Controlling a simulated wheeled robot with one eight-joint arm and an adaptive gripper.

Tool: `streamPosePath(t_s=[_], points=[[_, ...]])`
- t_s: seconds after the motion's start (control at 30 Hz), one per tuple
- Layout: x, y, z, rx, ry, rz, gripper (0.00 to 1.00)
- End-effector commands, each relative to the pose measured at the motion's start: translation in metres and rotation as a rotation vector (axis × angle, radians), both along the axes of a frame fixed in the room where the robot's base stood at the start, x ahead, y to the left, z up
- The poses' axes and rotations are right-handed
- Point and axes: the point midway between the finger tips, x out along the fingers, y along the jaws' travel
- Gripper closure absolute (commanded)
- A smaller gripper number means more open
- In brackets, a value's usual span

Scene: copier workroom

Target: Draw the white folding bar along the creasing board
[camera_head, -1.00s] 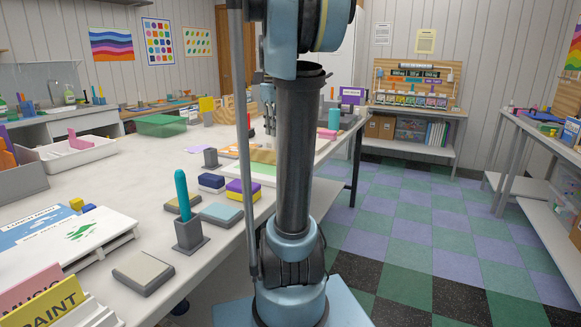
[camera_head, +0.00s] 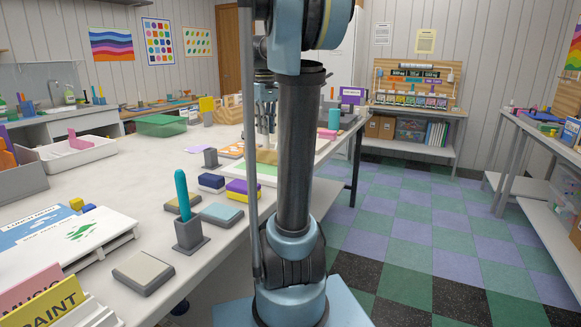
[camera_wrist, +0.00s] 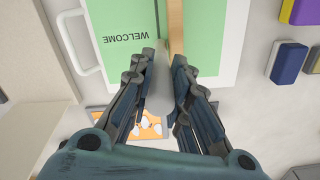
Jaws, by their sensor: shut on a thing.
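In the wrist view, my gripper (camera_wrist: 163,62) is shut on the white folding bar (camera_wrist: 158,92), a smooth pale bar between the two fingers. The bar lies over the green sheet (camera_wrist: 213,60), beside a tan wooden strip (camera_wrist: 176,25). The sheet reads WELCOME upside down and lies on the white creasing board (camera_wrist: 226,82), which has a white loop handle at the left. Whether the bar touches the sheet cannot be told. In the head view, my gripper (camera_head: 265,122) is over the far part of the board (camera_head: 240,170), partly hidden by my arm.
Purple-topped and blue blocks (camera_head: 243,190) sit just in front of the board. A teal stick in a grey holder (camera_head: 189,234) stands nearer. An orange card (camera_wrist: 148,127) lies by the board in the wrist view.

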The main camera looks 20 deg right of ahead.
Motion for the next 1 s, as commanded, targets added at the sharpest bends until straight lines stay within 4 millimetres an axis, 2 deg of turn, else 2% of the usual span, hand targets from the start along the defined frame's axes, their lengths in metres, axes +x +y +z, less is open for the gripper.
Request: streamPosePath(t_s=[0.5, 1.0], points=[[0.023, 0.023, 0.0, 0.0, 0.0, 0.002, 1.0], [0.03, 0.029, 0.0, 0.0, 0.0, 0.001, 1.0]])
